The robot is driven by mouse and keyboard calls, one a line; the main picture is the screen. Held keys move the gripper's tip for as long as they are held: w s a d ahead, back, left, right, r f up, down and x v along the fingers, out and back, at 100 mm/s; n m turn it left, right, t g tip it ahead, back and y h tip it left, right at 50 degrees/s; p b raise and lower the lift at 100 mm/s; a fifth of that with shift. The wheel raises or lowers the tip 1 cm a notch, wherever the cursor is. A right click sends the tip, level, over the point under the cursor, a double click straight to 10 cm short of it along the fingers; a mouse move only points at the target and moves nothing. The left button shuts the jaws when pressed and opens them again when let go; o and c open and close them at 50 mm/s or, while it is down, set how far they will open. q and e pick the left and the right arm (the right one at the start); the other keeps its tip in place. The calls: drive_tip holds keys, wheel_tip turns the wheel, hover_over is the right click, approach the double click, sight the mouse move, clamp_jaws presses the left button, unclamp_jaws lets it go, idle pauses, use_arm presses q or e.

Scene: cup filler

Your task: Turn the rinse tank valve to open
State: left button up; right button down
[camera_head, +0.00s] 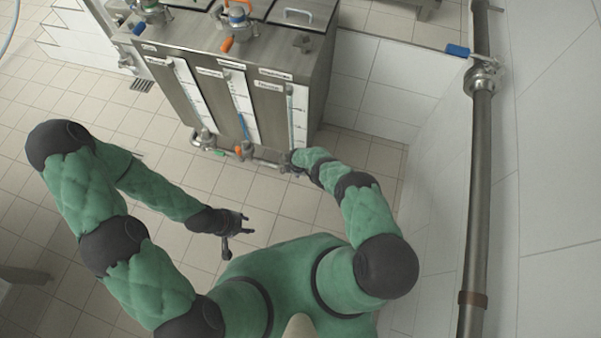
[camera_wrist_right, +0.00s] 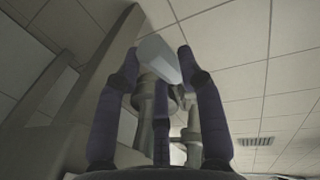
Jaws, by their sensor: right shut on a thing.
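The steel tank unit (camera_head: 262,95) stands at the top of the head view, with labelled sections whose lettering is too small to read. Valves and pipework (camera_head: 232,150) run along its lower front. My right gripper (camera_head: 291,161) is at the right end of this pipework, partly hidden by its own arm. In the right wrist view, its dark fingers (camera_wrist_right: 163,75) are closed around a pale grey valve handle (camera_wrist_right: 156,58), with pipework behind it. The handle's angle relative to the pipe is hard to tell. My left gripper (camera_head: 234,232) is open and empty above the floor, away from the tanks.
Orange (camera_head: 227,44) and blue (camera_head: 139,28) handles sit on top of the tank unit. A large vertical pipe (camera_head: 480,180) with a blue-handled valve (camera_head: 457,50) runs along the right wall.

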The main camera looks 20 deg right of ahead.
drive_tip(key=shift+w+a+r+h+b, duration=0.3)
drive_tip(key=shift+a+r+h+b, duration=0.1)
drive_tip(key=shift+b, duration=0.2)
drive_tip(key=shift+r+g, duration=0.25)
drive_tip(key=shift+g, duration=0.05)
drive_tip(key=c, duration=0.8)
unclamp_jaws()
drive_tip(key=shift+h, duration=0.3)
drive_tip(key=shift+o, duration=0.2)
drive_tip(key=shift+r, duration=0.1)
drive_tip(key=v, duration=1.1)
drive_tip(key=shift+r, duration=0.35)
drive_tip(key=shift+s, duration=0.1)
